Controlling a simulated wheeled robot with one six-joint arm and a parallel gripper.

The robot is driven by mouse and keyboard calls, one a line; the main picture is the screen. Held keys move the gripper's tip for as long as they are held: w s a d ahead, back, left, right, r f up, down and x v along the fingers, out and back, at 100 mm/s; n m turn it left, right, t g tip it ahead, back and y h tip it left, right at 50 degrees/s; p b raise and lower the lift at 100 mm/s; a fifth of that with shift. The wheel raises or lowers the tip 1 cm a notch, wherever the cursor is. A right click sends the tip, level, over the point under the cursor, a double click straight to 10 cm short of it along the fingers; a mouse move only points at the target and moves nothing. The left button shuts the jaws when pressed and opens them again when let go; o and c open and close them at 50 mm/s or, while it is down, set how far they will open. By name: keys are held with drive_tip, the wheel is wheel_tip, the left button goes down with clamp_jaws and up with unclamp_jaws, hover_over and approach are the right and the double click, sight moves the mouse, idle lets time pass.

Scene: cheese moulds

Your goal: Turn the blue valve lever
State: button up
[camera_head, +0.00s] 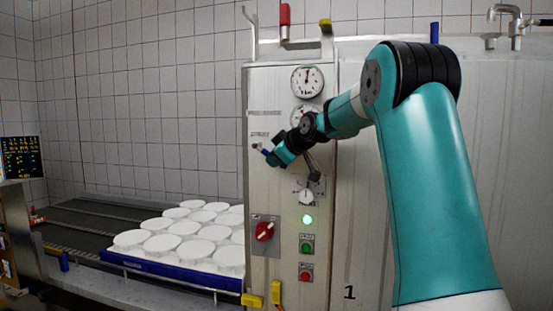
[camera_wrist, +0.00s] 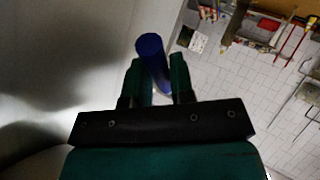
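The blue valve lever (camera_head: 266,152) shows as a small blue handle at the left edge of the steel panel, just beyond my gripper (camera_head: 276,157). In the wrist view the lever is a blue cylinder (camera_wrist: 152,62) with its round end toward the upper left. It stands at a slant between the two dark green fingers of my gripper (camera_wrist: 160,75). The fingers lie close along both sides of it, with little gap, and appear shut on it. The lever's lower part is hidden between the fingers, and its pivot is hard to make out.
The panel (camera_head: 290,285) carries gauges (camera_head: 307,82), a red rotary switch (camera_head: 264,232), a green button (camera_head: 307,247) and a red button (camera_head: 306,272). White moulds (camera_head: 185,228) stand on a blue tray (camera_head: 175,277) at left. Another blue handle (camera_head: 434,32) stands up top.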

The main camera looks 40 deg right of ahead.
drive_tip(key=o, duration=0.3)
drive_tip(key=shift+s, duration=0.15)
drive_tip(key=b+v, duration=0.5)
drive_tip(key=v, duration=1.2)
drive_tip(key=shift+b, duration=0.4)
drive_tip(key=shift+r, duration=0.1)
drive_tip(key=a+f+g+y+b, duration=0.2)
drive_tip(key=a+f+g+y, duration=0.1)
drive_tip(key=a+f, duration=0.85)
drive_tip(key=a+f+g+y+b, duration=0.2)
drive_tip(key=a+f, duration=0.6)
drive_tip(key=a, duration=0.6)
drive_tip(key=s+a+f+g+b, duration=0.1)
drive_tip(key=s+a+f+g, duration=0.2)
drive_tip(key=s+a+f, duration=0.3)
drive_tip(key=s+a+f+n+g+b, duration=0.1)
drive_tip(key=s+a+f+g, duration=0.3)
drive_tip(key=s+f, duration=0.7)
drive_tip(key=s+a, duration=0.2)
drive_tip(key=shift+s+a, duration=0.4)
